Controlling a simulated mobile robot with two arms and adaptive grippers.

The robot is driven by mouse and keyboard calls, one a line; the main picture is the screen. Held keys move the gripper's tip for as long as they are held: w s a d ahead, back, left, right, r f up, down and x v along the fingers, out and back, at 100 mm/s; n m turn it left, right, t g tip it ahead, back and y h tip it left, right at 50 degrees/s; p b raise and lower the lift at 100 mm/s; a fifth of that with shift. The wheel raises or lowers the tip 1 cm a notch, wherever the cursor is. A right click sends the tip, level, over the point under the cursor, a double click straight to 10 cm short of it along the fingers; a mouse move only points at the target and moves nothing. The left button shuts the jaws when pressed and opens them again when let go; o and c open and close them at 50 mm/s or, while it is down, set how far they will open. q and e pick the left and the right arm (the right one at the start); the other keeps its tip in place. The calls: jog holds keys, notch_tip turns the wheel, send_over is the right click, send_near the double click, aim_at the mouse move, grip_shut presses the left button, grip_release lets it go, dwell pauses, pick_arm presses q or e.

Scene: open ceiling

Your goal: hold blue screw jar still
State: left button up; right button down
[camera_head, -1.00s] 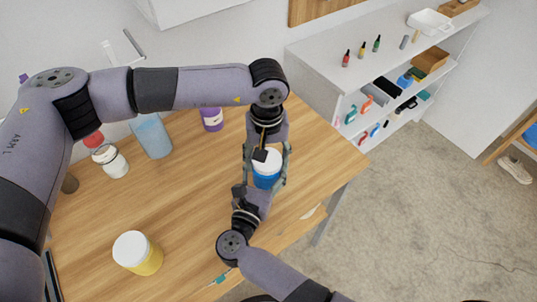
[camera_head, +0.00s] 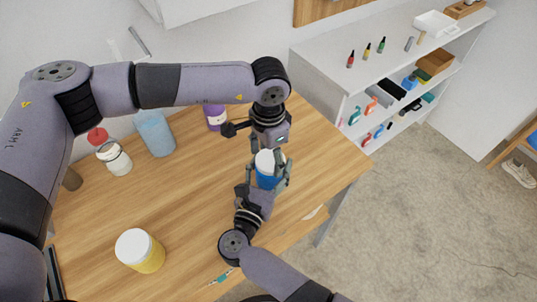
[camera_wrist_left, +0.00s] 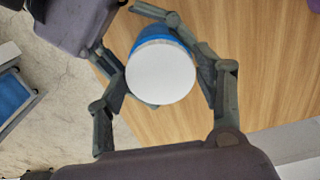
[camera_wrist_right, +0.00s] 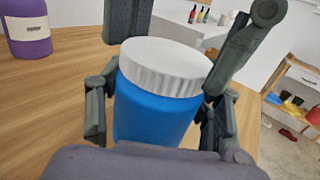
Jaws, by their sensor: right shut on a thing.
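The blue screw jar (camera_head: 267,180) with a white lid (camera_wrist_left: 161,72) stands upright near the table's right side. My right gripper (camera_wrist_right: 158,115) is shut around its blue body from the near side. My left gripper (camera_head: 268,152) is above the jar, pointing down. Its fingers (camera_wrist_left: 165,80) stand on either side of the lid, spread wider than it, and look open. The right wrist view shows the white ribbed lid (camera_wrist_right: 165,66) seated on the jar, with the left fingers beside and above it. The jar's lower part is partly hidden by the right fingers.
On the wooden table (camera_head: 190,215) are a yellow jar (camera_head: 140,251), a purple jar (camera_head: 215,117), a light blue container (camera_head: 154,133) and a white-labelled jar (camera_head: 114,157). A white shelf (camera_head: 375,75) with small items stands beyond the table's right edge.

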pick_arm(q)
jog(key=o, duration=0.3)
jog(key=shift+o, duration=0.2)
jog(key=shift+r, duration=2.25)
jog(key=shift+c, duration=0.4)
